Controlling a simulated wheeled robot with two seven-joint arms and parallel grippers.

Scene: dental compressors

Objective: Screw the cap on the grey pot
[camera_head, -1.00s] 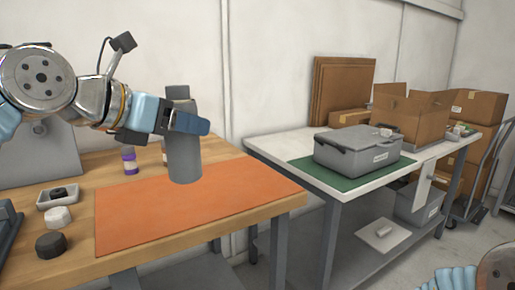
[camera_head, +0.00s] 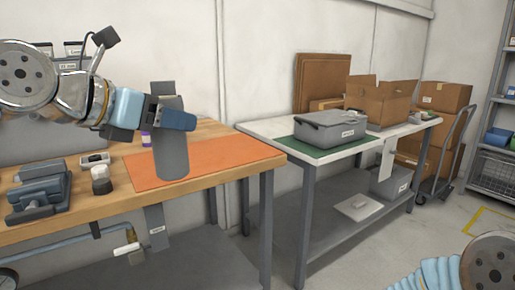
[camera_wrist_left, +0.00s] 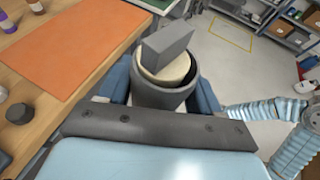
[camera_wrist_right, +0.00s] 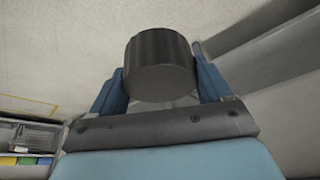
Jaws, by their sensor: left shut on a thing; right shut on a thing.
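My left gripper (camera_head: 178,118) is shut on the grey pot (camera_head: 171,150), a tall cylinder held upright, appearing in front of the orange mat. In the left wrist view the pot (camera_wrist_left: 163,97) sits between the fingers. A cream round part (camera_wrist_left: 172,70) shows inside its rim, with a grey block (camera_wrist_left: 167,42) standing above it. My right gripper (camera_wrist_right: 162,85) is shut on a dark, ribbed round cap (camera_wrist_right: 158,62), seen in the right wrist view. The cap is apart from the pot. The right fingers are out of the head view; only part of my right arm shows there.
A white table (camera_head: 262,128) holds a grey case (camera_head: 330,132) and a cardboard box (camera_head: 380,98). Open floor lies at right.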

